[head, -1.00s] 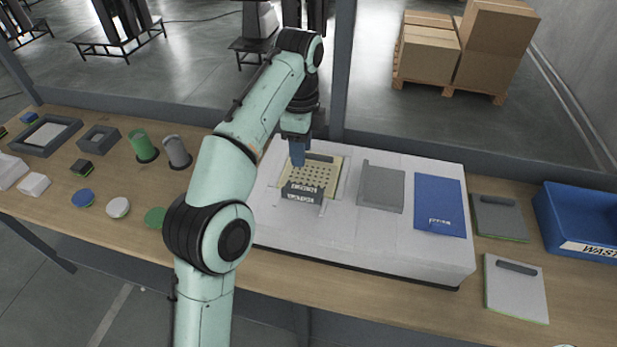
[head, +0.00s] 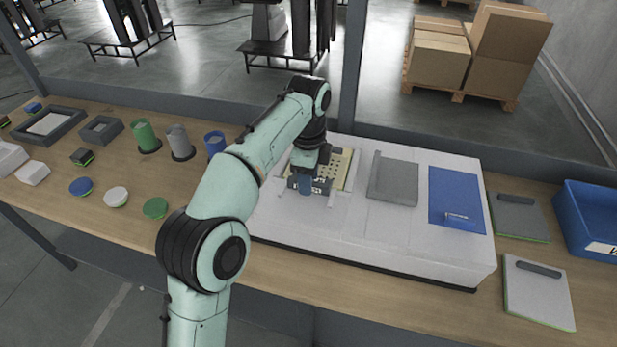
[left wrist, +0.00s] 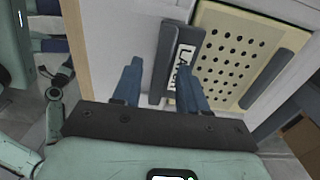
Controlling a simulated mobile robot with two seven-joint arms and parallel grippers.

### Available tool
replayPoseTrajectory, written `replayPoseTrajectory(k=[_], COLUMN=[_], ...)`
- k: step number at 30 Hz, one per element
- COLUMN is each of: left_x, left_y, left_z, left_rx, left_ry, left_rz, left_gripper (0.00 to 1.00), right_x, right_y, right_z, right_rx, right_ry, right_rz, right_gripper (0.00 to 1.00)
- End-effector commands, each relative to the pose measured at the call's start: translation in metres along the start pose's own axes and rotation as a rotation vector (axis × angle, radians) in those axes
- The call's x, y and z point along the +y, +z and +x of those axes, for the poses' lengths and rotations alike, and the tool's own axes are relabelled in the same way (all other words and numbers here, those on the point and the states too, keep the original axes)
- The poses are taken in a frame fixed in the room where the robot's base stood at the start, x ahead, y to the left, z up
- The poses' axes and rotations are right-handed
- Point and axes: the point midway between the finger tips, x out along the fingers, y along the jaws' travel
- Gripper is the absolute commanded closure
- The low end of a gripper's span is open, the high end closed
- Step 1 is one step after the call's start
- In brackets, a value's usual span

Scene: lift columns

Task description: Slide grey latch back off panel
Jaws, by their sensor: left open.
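The grey latch (left wrist: 163,62), a dark bar with a white lettered label, lies along the near edge of the cream perforated panel (left wrist: 235,55). In the head view the latch (head: 322,186) is partly hidden by my gripper, and the panel (head: 341,167) is partly hidden by my wrist. My left gripper (left wrist: 159,83) is open, with one blue finger on each side of the latch in the wrist view; I cannot tell whether they touch it. In the head view the left gripper (head: 305,187) is at the latch's left part. My right gripper is out of view.
The panel sits in a white housing (head: 350,225), beside a grey plate (head: 393,182) and a blue plate (head: 457,198). A blue bin (head: 590,215) and loose grey panels are at right. Cups, discs and trays stand at left. A dark post (head: 352,70) rises behind.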

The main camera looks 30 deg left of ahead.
Motion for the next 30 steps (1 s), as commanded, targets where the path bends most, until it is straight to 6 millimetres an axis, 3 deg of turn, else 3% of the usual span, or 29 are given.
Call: replayPoseTrajectory(k=[2,6,7,12,19,27,28,30], left_x=[0.000,0.000,0.000,0.002,0.018,0.019,0.019,0.019], left_y=[0.000,0.000,0.000,0.000,0.000,0.000,0.000,0.000], left_z=[0.000,0.000,0.000,0.000,0.000,-0.001,-0.001,-0.001], left_rx=[0.000,0.000,0.000,0.000,-0.001,-0.002,-0.002,-0.002], left_ry=[0.000,0.000,0.000,0.000,0.000,-0.001,-0.001,-0.001], left_rz=[0.000,0.000,0.000,0.000,0.002,0.002,0.002,0.002], left_gripper=[0.57,1.00,1.00,1.00,1.00,1.00,0.80,0.57], right_x=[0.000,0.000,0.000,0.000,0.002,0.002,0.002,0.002], right_y=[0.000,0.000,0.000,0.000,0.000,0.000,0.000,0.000], right_z=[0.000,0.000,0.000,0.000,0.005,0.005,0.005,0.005], right_rx=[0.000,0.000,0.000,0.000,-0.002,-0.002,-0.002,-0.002], right_ry=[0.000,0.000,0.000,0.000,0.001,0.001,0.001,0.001], right_rz=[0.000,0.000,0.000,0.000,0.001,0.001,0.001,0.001], right_gripper=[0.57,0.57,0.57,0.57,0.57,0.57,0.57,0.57])
